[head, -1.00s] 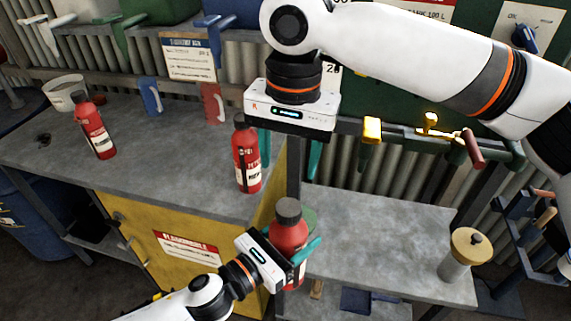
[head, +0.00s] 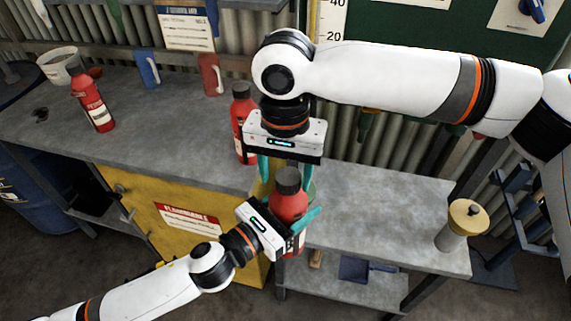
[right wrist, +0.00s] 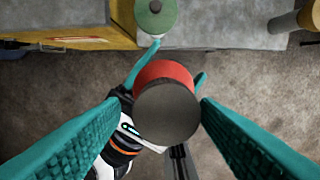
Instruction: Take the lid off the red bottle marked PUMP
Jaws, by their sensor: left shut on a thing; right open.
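A red bottle (head: 289,207) with a dark grey lid (head: 288,181) is held upright in front of the bench edge by my left gripper (head: 298,226), which is shut around its body. Its label is mostly hidden, so I cannot read its marking. My right gripper (head: 287,174) is open and points down at the lid. In the right wrist view the lid (right wrist: 167,112) lies between and beyond the open fingertips of my right gripper (right wrist: 160,103), with red bottle (right wrist: 163,72) showing behind it. I see no clear contact between fingers and lid.
Another red bottle (head: 93,103) stands at the left of the bench (head: 165,130). A further red bottle (head: 241,110) stands behind my right gripper. A green-topped container (right wrist: 156,14) is close to the held bottle. A wooden-lidded jar (head: 463,225) stands at the right.

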